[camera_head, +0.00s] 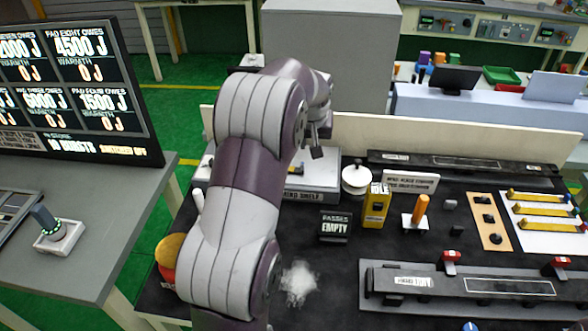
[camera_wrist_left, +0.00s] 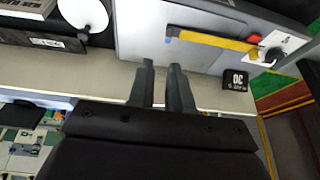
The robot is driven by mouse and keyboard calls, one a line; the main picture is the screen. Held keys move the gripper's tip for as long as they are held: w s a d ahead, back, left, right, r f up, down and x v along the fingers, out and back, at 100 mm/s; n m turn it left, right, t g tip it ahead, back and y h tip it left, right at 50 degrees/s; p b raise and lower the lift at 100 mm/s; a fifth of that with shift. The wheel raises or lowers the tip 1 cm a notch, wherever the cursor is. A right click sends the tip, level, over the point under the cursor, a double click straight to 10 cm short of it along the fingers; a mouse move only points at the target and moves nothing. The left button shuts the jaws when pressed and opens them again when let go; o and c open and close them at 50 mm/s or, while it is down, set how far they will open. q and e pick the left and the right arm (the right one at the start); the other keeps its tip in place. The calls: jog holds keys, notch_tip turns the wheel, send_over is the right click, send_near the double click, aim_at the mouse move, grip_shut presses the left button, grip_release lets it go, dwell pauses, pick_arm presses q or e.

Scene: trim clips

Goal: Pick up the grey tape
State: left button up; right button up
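I cannot make out a grey tape for certain in either view. A white round disc with a knob (camera_head: 355,178) stands on the dark bench in the head view, right of my arm. A white disc (camera_wrist_left: 84,12) also shows at the top left of the left wrist view. My left gripper (camera_head: 316,152) is mostly hidden behind my own arm in the head view. In the left wrist view its two dark fingers (camera_wrist_left: 160,66) are a narrow gap apart with nothing between them. My arm hides part of the bench. My right gripper is in neither view.
A low cream wall (camera_head: 460,148) runs behind the bench. A yellow box (camera_head: 376,204), an orange peg (camera_head: 420,209) and a black "passes empty" sign (camera_head: 335,227) stand right of my arm. A yellow bar (camera_wrist_left: 212,40) and a small black block (camera_wrist_left: 236,79) show in the wrist view.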

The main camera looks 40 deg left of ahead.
pick_arm(q)
jog(key=p, duration=0.1)
send_near(302, 164)
jog(key=f, duration=0.2)
jog(key=w+f, duration=0.1)
jog(key=w+f+p, duration=0.1)
jog(key=f, duration=0.1)
jog(key=shift+a, duration=0.4)
jog(key=x, duration=0.1)
jog(key=p+x, duration=0.1)
jog(key=shift+a+f, duration=0.25)
jog(key=shift+a, duration=0.05)
jog(key=shift+a+f, duration=0.15)
jog(key=shift+f, duration=0.15)
jog(key=shift+w+f, duration=0.15)
jog(key=shift+w, duration=0.1)
grip_shut()
jog(key=shift+s, duration=0.1)
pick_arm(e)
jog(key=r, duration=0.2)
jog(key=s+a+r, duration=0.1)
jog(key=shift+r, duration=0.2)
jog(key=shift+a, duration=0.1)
